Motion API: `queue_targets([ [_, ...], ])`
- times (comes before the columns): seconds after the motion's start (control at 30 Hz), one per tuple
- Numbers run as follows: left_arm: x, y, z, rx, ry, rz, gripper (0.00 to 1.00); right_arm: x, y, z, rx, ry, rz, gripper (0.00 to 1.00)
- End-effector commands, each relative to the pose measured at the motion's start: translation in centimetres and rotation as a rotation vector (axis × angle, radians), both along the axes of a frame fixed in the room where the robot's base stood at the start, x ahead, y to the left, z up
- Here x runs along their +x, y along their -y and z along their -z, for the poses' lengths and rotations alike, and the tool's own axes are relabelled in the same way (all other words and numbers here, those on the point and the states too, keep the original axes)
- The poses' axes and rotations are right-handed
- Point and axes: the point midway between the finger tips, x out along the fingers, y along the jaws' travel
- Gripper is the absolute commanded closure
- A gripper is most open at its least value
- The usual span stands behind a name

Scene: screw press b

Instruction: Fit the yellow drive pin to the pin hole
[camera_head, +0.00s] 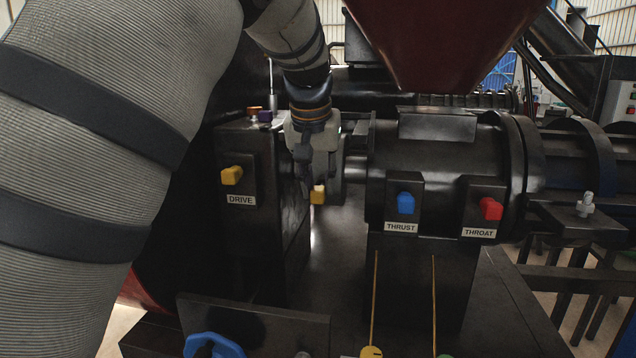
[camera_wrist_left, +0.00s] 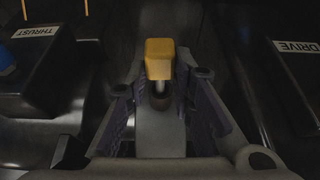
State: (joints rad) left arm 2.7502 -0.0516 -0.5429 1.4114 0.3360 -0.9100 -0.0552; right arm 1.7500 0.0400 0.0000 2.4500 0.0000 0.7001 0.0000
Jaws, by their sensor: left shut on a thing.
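My left gripper (camera_head: 309,178) reaches down into the gap between the DRIVE housing and the grey shaft to its right. It is shut on the yellow drive pin (camera_head: 317,194), whose block-shaped head shows below the fingers. In the left wrist view the yellow head (camera_wrist_left: 160,58) stands out beyond the gripper's fingers (camera_wrist_left: 160,88), with a dark, narrow part behind it. I cannot make out the pin hole or whether the pin touches anything. My right gripper is not in view.
Another yellow block (camera_head: 232,175) sits on the DRIVE housing (camera_head: 262,215). A blue block (camera_head: 405,203) marks THRUST and a red block (camera_head: 490,208) marks THROAT on the barrel side. A dark red hopper (camera_head: 445,45) hangs above. A blue handle (camera_head: 213,345) is at the front.

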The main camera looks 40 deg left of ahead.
Motion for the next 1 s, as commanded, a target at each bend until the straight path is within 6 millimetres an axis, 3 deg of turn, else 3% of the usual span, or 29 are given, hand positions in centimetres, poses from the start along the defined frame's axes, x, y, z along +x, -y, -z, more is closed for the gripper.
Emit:
queue_targets([
  [0.47, 0.5, -0.3, 0.0, 0.001, 0.000, 0.000, 1.00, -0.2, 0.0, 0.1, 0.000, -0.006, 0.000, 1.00],
  [0.5, 0.5, -0.3, 0.0, 0.001, 0.000, 0.000, 0.69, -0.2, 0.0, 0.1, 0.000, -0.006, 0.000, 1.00],
  [0.57, 0.5, -0.3, 0.0, 0.001, 0.000, 0.000, 0.55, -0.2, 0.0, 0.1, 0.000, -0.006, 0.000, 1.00],
  [0.87, 0.5, -0.3, -0.1, 0.001, -0.001, 0.001, 0.55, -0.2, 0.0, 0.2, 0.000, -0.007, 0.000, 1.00],
  [1.0, -0.1, 0.1, -1.9, 0.003, 0.004, 0.002, 0.55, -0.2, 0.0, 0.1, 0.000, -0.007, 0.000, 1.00],
])
